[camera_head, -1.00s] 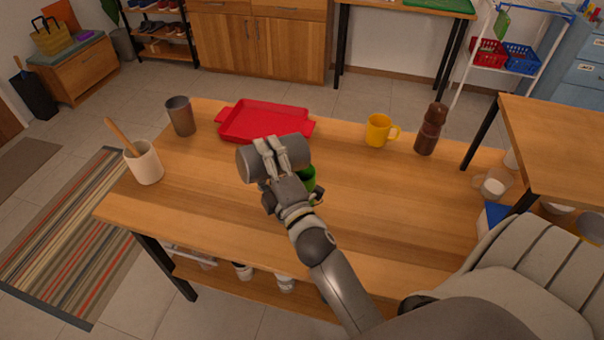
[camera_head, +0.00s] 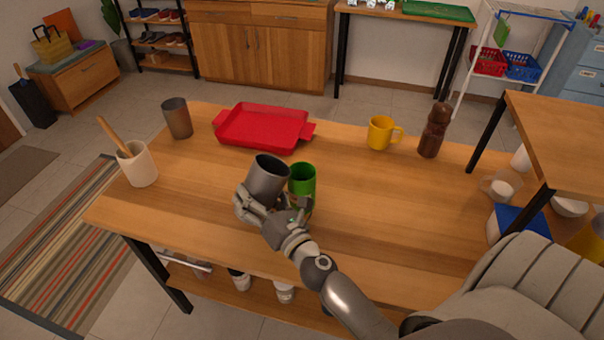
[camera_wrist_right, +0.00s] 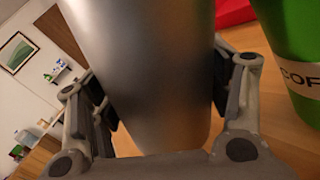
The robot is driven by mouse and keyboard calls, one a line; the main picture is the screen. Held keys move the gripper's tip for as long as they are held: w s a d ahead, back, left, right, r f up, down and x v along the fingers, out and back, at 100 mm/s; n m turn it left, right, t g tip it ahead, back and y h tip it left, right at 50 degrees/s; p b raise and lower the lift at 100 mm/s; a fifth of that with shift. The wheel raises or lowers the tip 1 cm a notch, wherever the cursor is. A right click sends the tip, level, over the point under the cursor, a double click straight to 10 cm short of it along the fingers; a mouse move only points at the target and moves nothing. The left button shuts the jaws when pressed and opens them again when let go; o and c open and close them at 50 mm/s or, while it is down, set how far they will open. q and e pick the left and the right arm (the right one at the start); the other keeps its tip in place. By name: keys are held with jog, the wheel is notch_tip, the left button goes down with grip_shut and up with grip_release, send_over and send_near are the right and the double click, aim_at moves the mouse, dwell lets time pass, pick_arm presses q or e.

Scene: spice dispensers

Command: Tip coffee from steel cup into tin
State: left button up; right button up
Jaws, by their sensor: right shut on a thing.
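The steel cup (camera_head: 267,182) is dark grey metal, nearly upright with its mouth up. My right gripper (camera_head: 268,206) is shut around it, with fingers on both sides; the right wrist view shows the cup (camera_wrist_right: 150,70) between the pads. The green tin (camera_head: 302,178) stands on the table just right of the cup, open at the top. In the right wrist view the tin (camera_wrist_right: 300,45) has a pale label with part of "COFFEE" readable. Whether coffee is in the cup or tin cannot be told. My left gripper is not in view.
A red tray (camera_head: 264,128) lies behind the cup. Another grey tumbler (camera_head: 177,119) and a white crock (camera_head: 138,165) with a wooden handle stand at left. A yellow mug (camera_head: 379,133) and brown mill (camera_head: 434,132) stand back right. The table's right front is clear.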

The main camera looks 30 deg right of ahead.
jog(key=f+n, duration=0.1)
jog(key=a+f+n, duration=0.1)
jog(key=shift+w+n, duration=0.15)
jog(key=shift+n, duration=0.15)
jog(key=n, duration=0.1)
jog(key=n+p, duration=0.1)
jog(key=f+n, duration=0.1)
jog(key=shift+a+g+p, duration=0.25)
jog(key=shift+g+p, duration=0.15)
jog(key=shift+r+n, duration=0.1)
jog(key=shift+n, duration=0.2)
notch_tip(320, 180, up, 5)
jog(key=p, duration=0.5)
jog(key=shift+f, duration=0.2)
jog(key=s+r, duration=0.4)
jog(key=s, duration=0.4)
jog(key=s+r, duration=0.5)
jog(key=s, duration=0.3)
jog(key=shift+a+r+h, duration=0.3)
